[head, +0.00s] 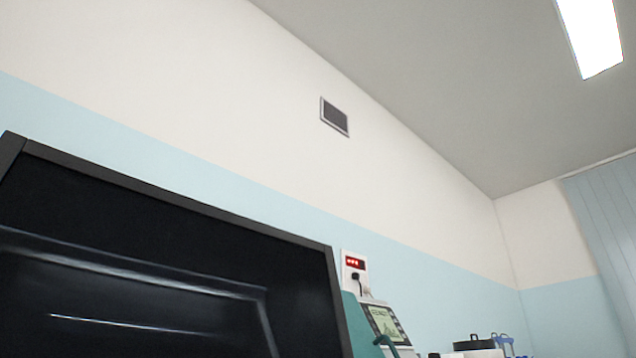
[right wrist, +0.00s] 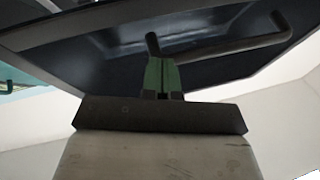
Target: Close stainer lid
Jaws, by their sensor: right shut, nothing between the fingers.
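The stainer lid (head: 170,225) is a large dark panel with a raised rim, standing open and tilted at the lower left of the head view. In the right wrist view, the dark recessed underside of what looks like the lid (right wrist: 110,40) fills the top. A dark bent bar like a handle (right wrist: 225,47) crosses it. My right gripper (right wrist: 162,62) is shut and empty, its green fingers just below the bar's left end. I cannot tell whether they touch the bar or lid. My left gripper is not in view.
A teal housing with a display panel (head: 385,322) stands right of the lid. Behind it is a wall socket (head: 355,268) with a red display and a plug. Black, white and blue lab items (head: 478,345) sit at the lower right. The upper wall is clear except for a vent (head: 335,117).

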